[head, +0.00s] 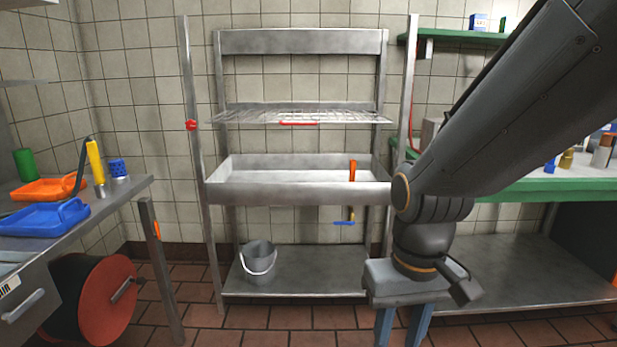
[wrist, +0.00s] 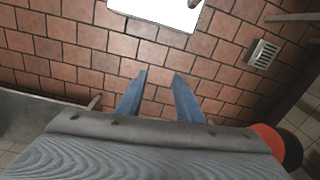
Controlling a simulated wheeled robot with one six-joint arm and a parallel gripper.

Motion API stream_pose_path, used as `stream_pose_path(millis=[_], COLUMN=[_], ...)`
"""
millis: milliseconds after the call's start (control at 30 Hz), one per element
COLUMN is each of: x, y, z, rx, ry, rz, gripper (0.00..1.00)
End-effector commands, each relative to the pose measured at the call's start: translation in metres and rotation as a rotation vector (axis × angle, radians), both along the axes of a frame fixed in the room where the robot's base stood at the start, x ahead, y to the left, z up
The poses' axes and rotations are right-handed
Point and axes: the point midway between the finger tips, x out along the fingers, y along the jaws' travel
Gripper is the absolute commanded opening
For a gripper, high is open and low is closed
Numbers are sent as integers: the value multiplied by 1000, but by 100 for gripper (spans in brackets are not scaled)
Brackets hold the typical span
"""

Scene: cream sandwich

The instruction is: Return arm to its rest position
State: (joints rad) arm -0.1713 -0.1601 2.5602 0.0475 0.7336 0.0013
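My arm comes in from the upper right of the head view and bends down at the wrist. My gripper (head: 402,326) points at the floor, its blue fingers cut off by the bottom edge of the picture. In the wrist view my gripper (wrist: 160,78) shows two blue fingers set apart, with bare floor tiles between them. It is open and holds nothing.
A metal sink rack (head: 290,193) stands ahead, with a grey bucket (head: 257,260) on its low shelf. A steel counter (head: 130,188) with blue and orange trays is at left, above a red-lidded bin (head: 107,300). A green-edged table (head: 550,190) is at right. A floor drain (wrist: 263,53) shows below.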

Motion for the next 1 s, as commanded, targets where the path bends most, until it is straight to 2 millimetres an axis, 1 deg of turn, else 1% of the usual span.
stream_pose_path(millis=[33, 100, 300, 400, 600, 1000], x=[-3, -3, -5, -6, -7, -7], y=[-7, -15, -39, -47, -55, -55], z=[14, 24, 45, 51, 55, 54], rx=[-4, -9, -20, -24, -28, -28], ry=[4, 5, 7, 8, 6, 6], rz=[-19, -42, -104, -124, -142, -143], gripper=[33, 33, 33, 33, 33, 33])
